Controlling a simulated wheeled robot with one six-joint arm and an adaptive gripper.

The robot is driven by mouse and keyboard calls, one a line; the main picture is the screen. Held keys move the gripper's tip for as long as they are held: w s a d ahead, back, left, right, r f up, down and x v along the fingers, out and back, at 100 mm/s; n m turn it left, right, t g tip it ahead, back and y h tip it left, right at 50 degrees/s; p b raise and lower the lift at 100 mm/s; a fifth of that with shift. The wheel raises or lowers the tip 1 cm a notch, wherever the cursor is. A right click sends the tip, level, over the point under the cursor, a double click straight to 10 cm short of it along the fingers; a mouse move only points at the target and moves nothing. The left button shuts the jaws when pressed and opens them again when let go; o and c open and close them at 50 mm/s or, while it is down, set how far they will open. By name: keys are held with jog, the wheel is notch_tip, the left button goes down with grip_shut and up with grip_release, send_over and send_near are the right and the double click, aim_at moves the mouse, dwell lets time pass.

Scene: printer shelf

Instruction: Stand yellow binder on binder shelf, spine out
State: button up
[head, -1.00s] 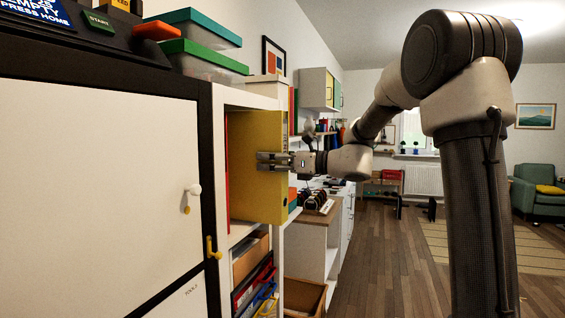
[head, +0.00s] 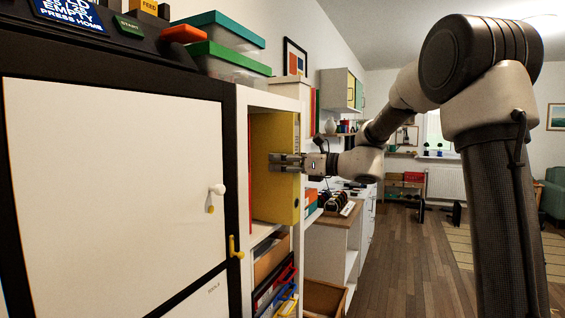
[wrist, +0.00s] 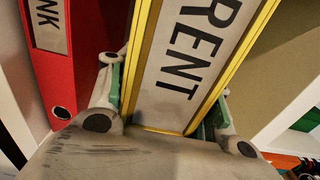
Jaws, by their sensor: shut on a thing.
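The yellow binder (head: 275,190) stands upright in the open bay of the white shelf unit (head: 268,100), partly inside it. Its broad yellow side faces the head camera. My gripper (head: 287,162) is shut on the binder's outer end. In the wrist view my fingers lie on either side of the yellow binder's spine (wrist: 195,60), whose white label reads "RENT" and faces the camera. A red binder (wrist: 80,60) stands to its left with a small gap. The binder's bottom edge and inner end are hidden in the head view.
A closed white cabinet door (head: 110,190) with a white knob (head: 217,189) and a yellow hook (head: 235,247) is left of the bay. Coloured items fill the compartment below. Green-lidded boxes (head: 228,57) sit on top. Open wooden floor (head: 400,260) lies to the right.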

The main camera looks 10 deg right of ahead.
jog(key=shift+f, duration=0.25)
jog(key=o, duration=1.5)
jog(key=shift+c, duration=0.2)
